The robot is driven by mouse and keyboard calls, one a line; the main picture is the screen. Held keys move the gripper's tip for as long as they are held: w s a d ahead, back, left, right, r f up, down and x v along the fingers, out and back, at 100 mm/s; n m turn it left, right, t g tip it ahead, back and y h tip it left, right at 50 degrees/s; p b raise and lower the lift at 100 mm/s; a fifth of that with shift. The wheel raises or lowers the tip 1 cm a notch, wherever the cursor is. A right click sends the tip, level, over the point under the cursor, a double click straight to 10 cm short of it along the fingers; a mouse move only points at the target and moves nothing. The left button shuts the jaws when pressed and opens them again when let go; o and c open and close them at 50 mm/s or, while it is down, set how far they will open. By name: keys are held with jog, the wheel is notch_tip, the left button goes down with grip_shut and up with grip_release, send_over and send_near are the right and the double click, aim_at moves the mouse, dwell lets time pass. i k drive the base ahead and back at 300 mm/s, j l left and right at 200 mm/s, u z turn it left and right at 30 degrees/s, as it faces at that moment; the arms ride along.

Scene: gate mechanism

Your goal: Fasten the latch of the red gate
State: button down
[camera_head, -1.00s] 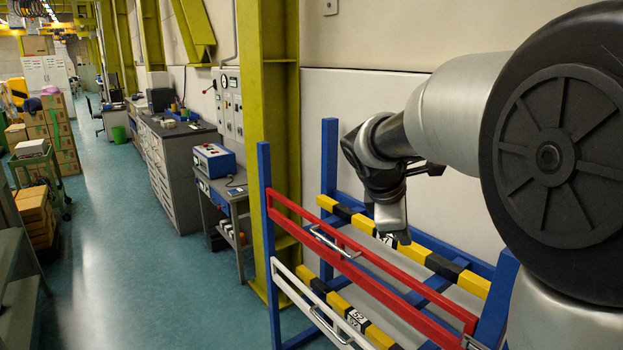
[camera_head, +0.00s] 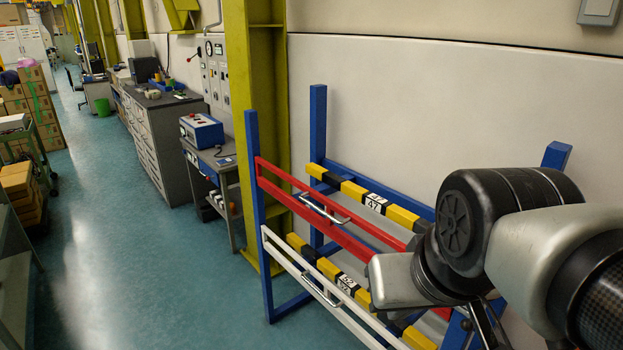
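The red gate (camera_head: 276,187) is a frame of two red rails across the front of a blue rack (camera_head: 253,200). It appears closed, level with the rack's front. A metal handle (camera_head: 322,210) sits on its rails. Its right end is hidden behind my arm, and I cannot see its latch. My gripper's pale housing (camera_head: 397,281) shows in front of the gate's right part. The fingers are not clearly seen, so their opening cannot be told.
A white gate (camera_head: 285,246) with its own handle lies below the red one. Yellow-and-black striped bars (camera_head: 376,200) run behind the gates. A yellow column (camera_head: 258,80) and a small desk with a blue box (camera_head: 201,130) stand to the left. The floor (camera_head: 130,250) at the left is clear.

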aim_at(466, 325)
jog(key=l+z, duration=0.15)
jog(key=z, duration=0.25)
jog(key=i+l+z, duration=0.1)
jog(key=z, duration=0.3)
jog(key=k+j+z, duration=0.2)
